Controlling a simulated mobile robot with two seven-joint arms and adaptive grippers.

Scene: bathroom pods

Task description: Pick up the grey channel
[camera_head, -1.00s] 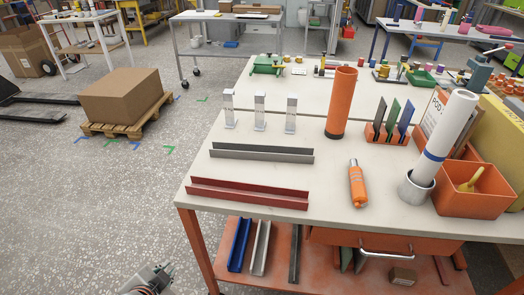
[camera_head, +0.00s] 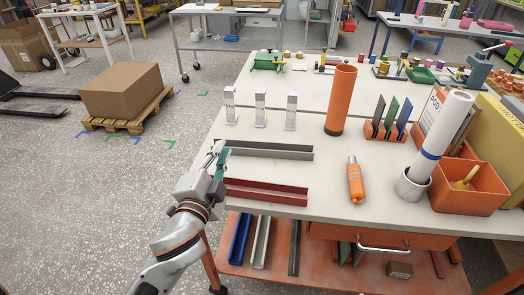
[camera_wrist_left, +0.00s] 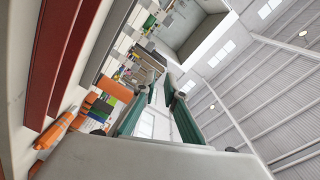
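The grey channel (camera_head: 272,152) lies on the light worktop, behind and parallel to the red channel (camera_head: 268,194). In the left wrist view the grey channel (camera_wrist_left: 106,42) runs up beside the red channel (camera_wrist_left: 62,62). My left gripper (camera_head: 220,156) is at the table's left edge, by the left end of the grey channel, and hides part of that end. Its green fingers (camera_wrist_left: 162,88) are apart with nothing between them. I cannot tell whether it touches the channel. My right gripper is not in view.
Several white uprights (camera_head: 260,110) stand behind the grey channel. An orange tube (camera_head: 341,100), a rack of coloured plates (camera_head: 388,122) and an orange bottle (camera_head: 355,180) stand or lie to the right. More channels (camera_head: 261,242) lie on the lower shelf.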

